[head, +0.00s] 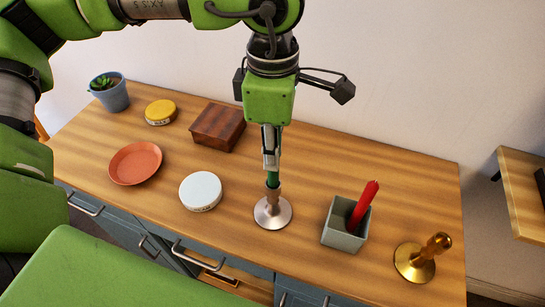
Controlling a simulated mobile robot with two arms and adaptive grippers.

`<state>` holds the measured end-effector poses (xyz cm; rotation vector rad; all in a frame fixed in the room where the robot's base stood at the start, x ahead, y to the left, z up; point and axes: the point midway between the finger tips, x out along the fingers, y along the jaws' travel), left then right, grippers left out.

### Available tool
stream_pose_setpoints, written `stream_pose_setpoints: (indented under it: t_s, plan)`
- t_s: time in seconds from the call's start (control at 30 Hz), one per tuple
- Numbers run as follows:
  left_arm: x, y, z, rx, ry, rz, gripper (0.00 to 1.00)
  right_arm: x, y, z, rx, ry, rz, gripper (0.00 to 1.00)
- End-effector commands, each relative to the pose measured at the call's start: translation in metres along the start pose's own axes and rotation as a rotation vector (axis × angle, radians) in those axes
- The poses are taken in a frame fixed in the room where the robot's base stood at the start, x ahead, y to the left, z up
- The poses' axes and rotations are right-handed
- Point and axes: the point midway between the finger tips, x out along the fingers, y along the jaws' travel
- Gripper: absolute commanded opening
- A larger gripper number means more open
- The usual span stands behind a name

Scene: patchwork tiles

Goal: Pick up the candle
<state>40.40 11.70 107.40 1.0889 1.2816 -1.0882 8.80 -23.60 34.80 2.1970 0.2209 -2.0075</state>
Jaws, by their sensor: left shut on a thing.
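A slim green candle (273,180) stands upright at the top of a silver candle holder (272,211) with a brownish neck, near the middle of the wooden top. My left gripper (271,163) points straight down over the holder and is shut on the green candle. Its fingers hide the candle's upper part. I cannot tell whether the candle's foot still sits in the holder. My right gripper is not in view.
On the wooden cabinet top (310,150) are a red stick-like thing (363,203) leaning in a grey box (345,239), a gold holder (414,264), a white round tin (200,191), a terracotta dish (135,163), a dark wooden box (217,126), a yellow tin (160,112) and a potted plant (110,94).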

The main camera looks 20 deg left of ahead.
Motion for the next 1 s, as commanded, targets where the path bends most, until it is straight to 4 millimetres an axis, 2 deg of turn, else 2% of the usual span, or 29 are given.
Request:
stream_pose_setpoints:
  t_s: [0.17, 0.3, 0.5, 0.6, 0.8, 1.0]
  plan:
    - [-0.031, -0.023, 0.006, 0.005, -0.004, 0.005, 0.0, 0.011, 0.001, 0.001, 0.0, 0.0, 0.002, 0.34]
    - [-0.063, -0.05, 0.01, 0.006, -0.003, 0.006, 0.0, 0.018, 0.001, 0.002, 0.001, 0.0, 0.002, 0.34]
    - [-0.084, -0.099, 0.018, 0.007, 0.0, 0.004, 0.0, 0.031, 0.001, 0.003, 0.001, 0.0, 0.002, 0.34]
    - [-0.092, -0.116, 0.022, 0.004, 0.0, 0.002, 0.0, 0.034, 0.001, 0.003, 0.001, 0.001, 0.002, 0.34]
    - [-0.102, -0.135, 0.025, 0.001, 0.0, 0.0, 0.0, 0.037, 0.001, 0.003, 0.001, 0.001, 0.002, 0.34]
    - [-0.104, -0.138, 0.026, 0.0, 0.0, -0.001, 0.0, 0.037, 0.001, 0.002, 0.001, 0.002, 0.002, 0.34]
